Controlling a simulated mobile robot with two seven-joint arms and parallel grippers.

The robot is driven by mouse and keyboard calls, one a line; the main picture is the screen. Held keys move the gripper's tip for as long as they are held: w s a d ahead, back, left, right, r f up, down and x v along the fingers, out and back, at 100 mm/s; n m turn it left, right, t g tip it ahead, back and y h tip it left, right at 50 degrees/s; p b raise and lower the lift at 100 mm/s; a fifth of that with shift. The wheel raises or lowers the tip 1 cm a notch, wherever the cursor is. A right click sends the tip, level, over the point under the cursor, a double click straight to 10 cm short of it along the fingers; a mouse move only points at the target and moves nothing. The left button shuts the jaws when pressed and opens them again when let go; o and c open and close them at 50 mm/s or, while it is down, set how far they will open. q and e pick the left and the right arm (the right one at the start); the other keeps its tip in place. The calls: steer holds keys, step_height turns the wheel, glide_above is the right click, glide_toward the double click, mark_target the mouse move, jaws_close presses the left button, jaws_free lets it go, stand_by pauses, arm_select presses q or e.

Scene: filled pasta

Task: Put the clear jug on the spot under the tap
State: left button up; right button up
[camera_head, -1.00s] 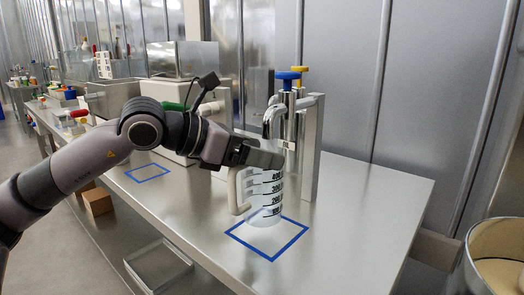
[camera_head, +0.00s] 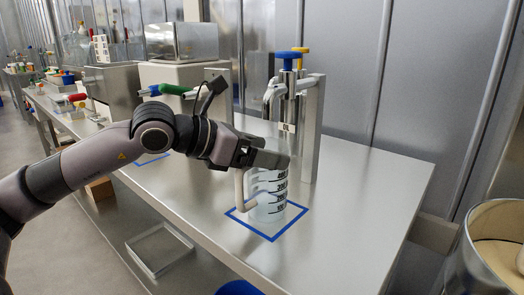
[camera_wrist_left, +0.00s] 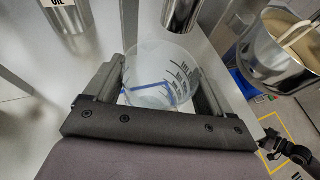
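The clear jug (camera_head: 268,184) with black markings and a pale handle stands upright over the blue square outline (camera_head: 282,233) on the steel bench, below the tap (camera_head: 274,98). I cannot tell whether its base touches the bench. My left gripper (camera_head: 270,158) is at the jug's upper part. In the left wrist view the fingers (camera_wrist_left: 160,88) are on both sides of the clear jug (camera_wrist_left: 158,68), shut on it. A dark part, perhaps my right gripper (camera_wrist_left: 290,150), shows small at that view's lower right; its fingers are unclear.
The tap's upright post (camera_head: 312,130) stands close behind the jug. A second blue outline (camera_head: 152,159) and white-and-steel equipment (camera_head: 185,85) are further left. A steel bin (camera_head: 490,250) stands off the bench's right end. The bench right of the square is clear.

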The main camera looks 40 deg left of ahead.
arm_select(q)
steer(key=shift+o, duration=1)
steer(key=shift+r+p, duration=0.2)
steer(key=shift+p, duration=0.1)
arm_select(e)
steer(key=shift+r, duration=0.25)
arm_select(q)
steer(key=b+v, duration=1)
steer(key=v, duration=0.2)
arm_select(e)
step_height(320, 180, down, 6)
steer(key=w+a, duration=0.1)
steer(key=a, duration=0.1)
steer(key=shift+w+a+n+t+y, duration=0.15)
steer(key=shift+w+n+t+y, duration=0.05)
steer(key=shift+n+t+y, duration=0.2)
